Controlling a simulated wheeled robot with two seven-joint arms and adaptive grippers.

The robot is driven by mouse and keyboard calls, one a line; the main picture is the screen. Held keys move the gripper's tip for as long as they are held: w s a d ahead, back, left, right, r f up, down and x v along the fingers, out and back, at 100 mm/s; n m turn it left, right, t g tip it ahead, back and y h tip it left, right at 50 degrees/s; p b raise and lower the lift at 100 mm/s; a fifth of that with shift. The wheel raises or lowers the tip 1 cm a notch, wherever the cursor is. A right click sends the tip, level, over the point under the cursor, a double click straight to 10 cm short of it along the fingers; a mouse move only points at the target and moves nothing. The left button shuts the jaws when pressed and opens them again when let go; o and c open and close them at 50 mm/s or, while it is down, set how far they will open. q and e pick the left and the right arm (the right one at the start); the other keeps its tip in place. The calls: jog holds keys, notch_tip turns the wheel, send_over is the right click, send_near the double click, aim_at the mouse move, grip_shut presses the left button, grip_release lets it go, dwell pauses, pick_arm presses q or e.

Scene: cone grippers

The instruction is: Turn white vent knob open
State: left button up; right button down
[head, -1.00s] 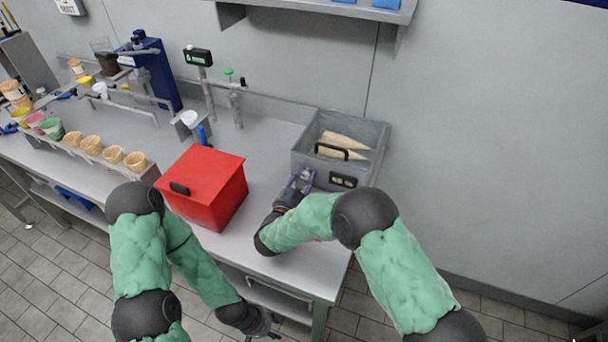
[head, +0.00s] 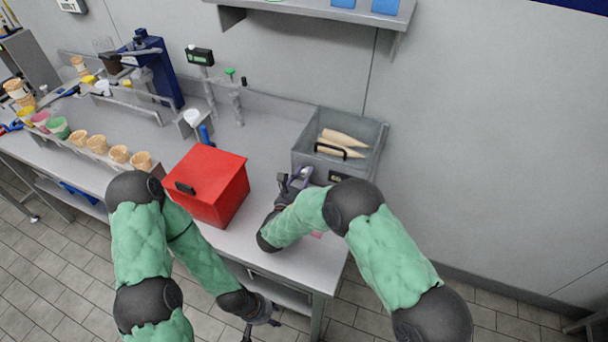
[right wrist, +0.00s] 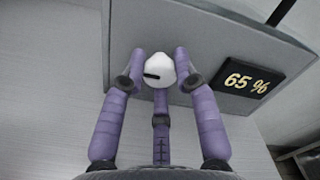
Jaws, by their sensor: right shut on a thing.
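The white vent knob (right wrist: 160,70) sits on the front of the grey bin (head: 368,163). Its dark mark lies nearly level in the right wrist view. My right gripper (right wrist: 164,62) has its purple fingers on both sides of the knob and is shut on it. In the head view the right gripper (head: 294,180) is at the bin's front left, and the knob is too small to make out there. A display (right wrist: 248,82) right of the knob reads 65 %. My left gripper (head: 262,330) hangs low in front of the table, empty, its fingers apart.
A red box (head: 208,180) with a black handle stands left of my right gripper. Pale cones (head: 344,137) lie in the bin. Several cups and cones (head: 97,144) stand in a rack at left. A wall shelf (head: 310,12) hangs above.

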jog(key=shift+s+d+f, duration=0.1)
jog(key=shift+f, duration=0.25)
jog(key=c, duration=1)
grip_release()
jog(key=shift+o, duration=0.2)
jog(key=shift+r, duration=0.15)
jog(key=shift+r, duration=0.1)
jog(key=shift+r, duration=0.25)
notch_tip(320, 180, up, 9)
jog(key=shift+r, duration=0.2)
